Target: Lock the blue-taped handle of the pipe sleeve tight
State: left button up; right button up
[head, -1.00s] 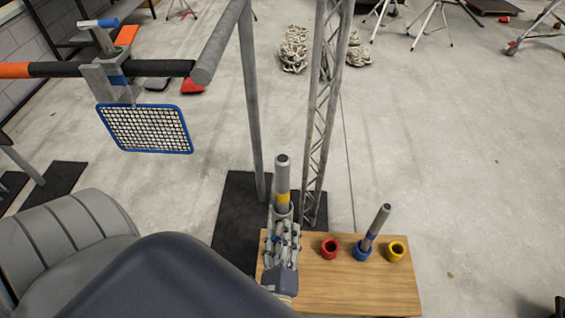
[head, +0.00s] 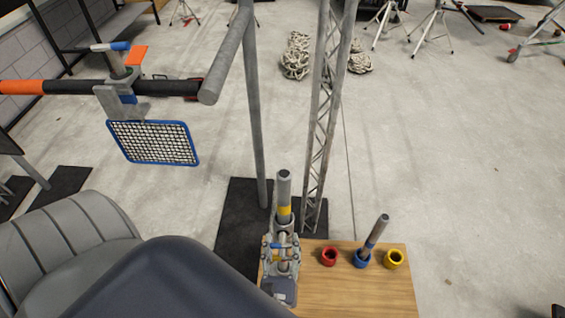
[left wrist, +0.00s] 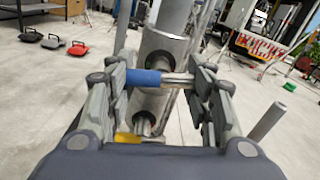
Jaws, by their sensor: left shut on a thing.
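The pipe sleeve (head: 287,229) is a grey metal collar around an upright pipe with a yellow band (head: 284,211). In the left wrist view the sleeve (left wrist: 164,46) is just beyond the fingers. Its blue-taped handle (left wrist: 143,78) lies crosswise between them, with a bare metal stem on the right. The handle's blue tape also shows small in the head view (head: 276,245). My right gripper is not in view.
A wooden board (head: 345,291) bears a red ring (head: 330,256), a blue ring with a slanted pipe (head: 376,231), and a yellow ring (head: 394,259). A lattice post (head: 325,120) stands behind. A bar with a clamp and blue-framed mesh (head: 155,143) is upper left.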

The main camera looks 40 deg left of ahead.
pick_arm(q)
jog(key=shift+f, duration=0.1)
dwell(0.4)
jog(key=o, duration=1.1)
jog(key=v, duration=1.2)
jog(key=shift+f, duration=0.15)
